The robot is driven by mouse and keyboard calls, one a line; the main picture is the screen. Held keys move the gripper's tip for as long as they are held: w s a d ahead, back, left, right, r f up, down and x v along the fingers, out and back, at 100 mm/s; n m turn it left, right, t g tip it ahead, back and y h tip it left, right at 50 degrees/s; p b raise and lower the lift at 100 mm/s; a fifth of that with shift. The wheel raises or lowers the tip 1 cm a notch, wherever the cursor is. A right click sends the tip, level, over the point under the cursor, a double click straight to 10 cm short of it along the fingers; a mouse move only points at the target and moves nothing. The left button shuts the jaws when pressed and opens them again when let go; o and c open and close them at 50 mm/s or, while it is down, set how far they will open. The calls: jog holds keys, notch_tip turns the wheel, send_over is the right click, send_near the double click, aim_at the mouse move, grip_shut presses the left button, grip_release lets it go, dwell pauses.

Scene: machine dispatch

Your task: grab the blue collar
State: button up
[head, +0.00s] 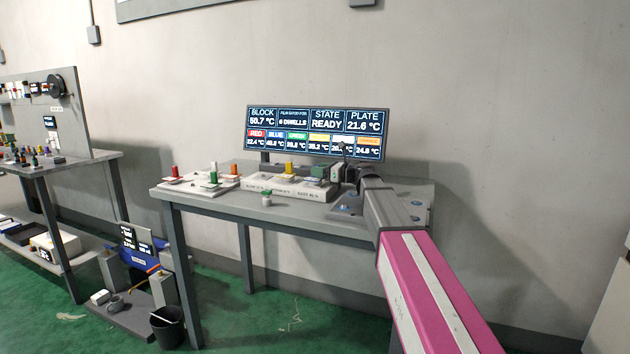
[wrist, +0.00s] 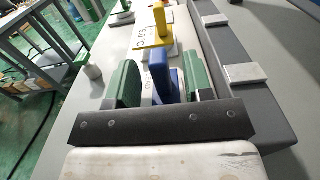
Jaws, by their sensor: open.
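The blue collar (wrist: 163,78) stands upright in the wrist view, on the pale block on the table. It lies between the two green fingers of my gripper (wrist: 160,70). The fingers are open, one on each side of it, with a visible gap to the left finger; the gap to the right finger is narrower. I cannot tell whether either finger touches it. The lower part of the collar is hidden behind my gripper's dark bar. In the head view my gripper (head: 330,173) is over the right part of the block, and the blue collar cannot be made out there.
A yellow collar (wrist: 158,24) stands just beyond the blue one. Red (head: 175,171), orange (head: 234,169) and other pieces stand at the left. A display (head: 318,133) rises behind the block.

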jog(key=shift+x, duration=0.75)
grip_shut()
jog(key=shift+r, duration=0.2)
